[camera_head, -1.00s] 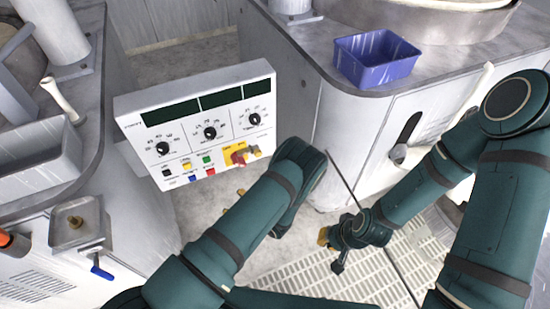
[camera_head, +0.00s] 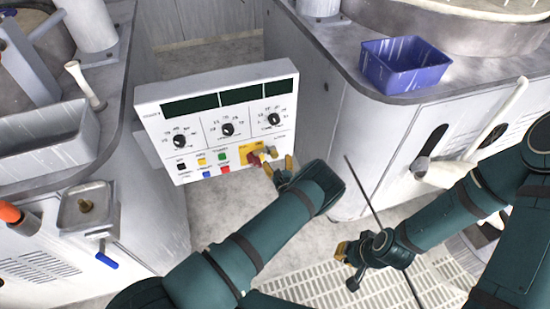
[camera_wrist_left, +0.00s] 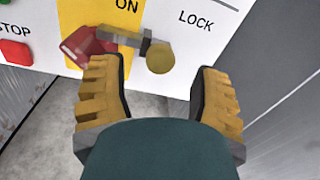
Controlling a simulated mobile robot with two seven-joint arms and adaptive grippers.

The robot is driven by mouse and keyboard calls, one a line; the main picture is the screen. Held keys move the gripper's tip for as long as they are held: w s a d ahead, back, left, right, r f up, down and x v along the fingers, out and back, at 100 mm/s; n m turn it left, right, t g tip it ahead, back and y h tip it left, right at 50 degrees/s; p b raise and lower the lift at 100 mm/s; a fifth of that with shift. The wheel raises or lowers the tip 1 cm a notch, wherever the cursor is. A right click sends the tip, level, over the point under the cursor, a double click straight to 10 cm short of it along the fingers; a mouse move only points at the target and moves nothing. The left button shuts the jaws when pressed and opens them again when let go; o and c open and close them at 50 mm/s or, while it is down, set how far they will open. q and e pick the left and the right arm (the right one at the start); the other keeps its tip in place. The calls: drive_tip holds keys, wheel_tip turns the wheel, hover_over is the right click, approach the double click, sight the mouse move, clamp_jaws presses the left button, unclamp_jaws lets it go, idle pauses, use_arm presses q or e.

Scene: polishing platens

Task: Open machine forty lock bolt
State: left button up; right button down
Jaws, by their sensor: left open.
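The lock bolt is a grey metal bar with a round brass knob (camera_wrist_left: 160,57), in the left wrist view, lying in front of a red switch handle (camera_wrist_left: 84,45) on a yellow plate marked ON. The word LOCK is printed right of it. In the head view the red handle (camera_head: 256,158) is at the lower right of the white control panel (camera_head: 150,119). My left gripper (camera_wrist_left: 157,85) is open, with the knob ahead between its two yellow fingers, apparently untouched. In the head view this gripper (camera_head: 277,170) is at the panel's lower right corner. My right gripper (camera_head: 343,252) is over the floor grating, its jaws unclear.
A blue bin (camera_head: 405,66) stands on the right machine's top. Other dials and coloured buttons fill the panel. A small tray with a brass stub (camera_head: 87,206) and a blue-handled valve (camera_head: 107,260) are at left. The floor grating (camera_head: 315,287) lies below right.

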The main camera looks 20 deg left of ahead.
sight(275, 157)
use_arm(q)
drive_tip(key=shift+x, duration=1.65)
